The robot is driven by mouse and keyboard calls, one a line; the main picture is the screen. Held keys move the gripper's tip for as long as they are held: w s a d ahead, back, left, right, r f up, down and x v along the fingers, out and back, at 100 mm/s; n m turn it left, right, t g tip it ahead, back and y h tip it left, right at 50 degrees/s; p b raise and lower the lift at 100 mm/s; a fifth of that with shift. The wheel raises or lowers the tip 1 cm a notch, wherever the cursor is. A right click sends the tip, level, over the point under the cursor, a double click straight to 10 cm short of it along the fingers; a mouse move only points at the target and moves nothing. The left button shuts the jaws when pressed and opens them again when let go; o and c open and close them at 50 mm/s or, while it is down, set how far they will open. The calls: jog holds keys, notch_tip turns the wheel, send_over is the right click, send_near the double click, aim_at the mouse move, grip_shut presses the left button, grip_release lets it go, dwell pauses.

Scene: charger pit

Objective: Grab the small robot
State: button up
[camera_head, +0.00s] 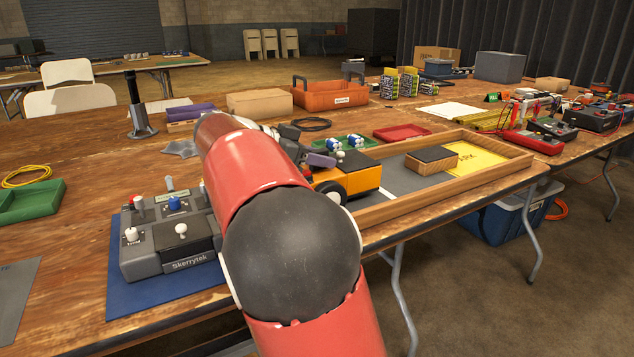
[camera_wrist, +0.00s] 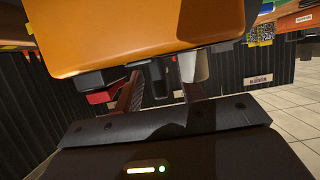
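The small robot (camera_head: 352,181) is an orange box-shaped body with a dark top and pale wheels. In the head view it stands at the left end of the wooden-framed pit (camera_head: 440,207), partly hidden by my arm. My gripper (camera_head: 318,159) is at its left side, mostly behind my red arm. In the wrist view the orange body (camera_wrist: 130,35) fills the top, very close. My gripper (camera_wrist: 160,92) has its two fingers apart below that body, with dark and pale parts between them. Contact with the fingers is not clear, and the fingertips are partly hidden.
A grey controller (camera_head: 170,235) on a blue mat is left of my arm. Inside the pit are a dark-topped block (camera_head: 431,160) and a yellow marked area (camera_head: 480,157). A green tray (camera_head: 350,144) and a red tray (camera_head: 402,132) lie behind it. The table's front edge is close.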

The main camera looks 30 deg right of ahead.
jog(key=shift+d, duration=0.1)
grip_shut()
jog(key=shift+r, duration=0.1)
dwell(1.3)
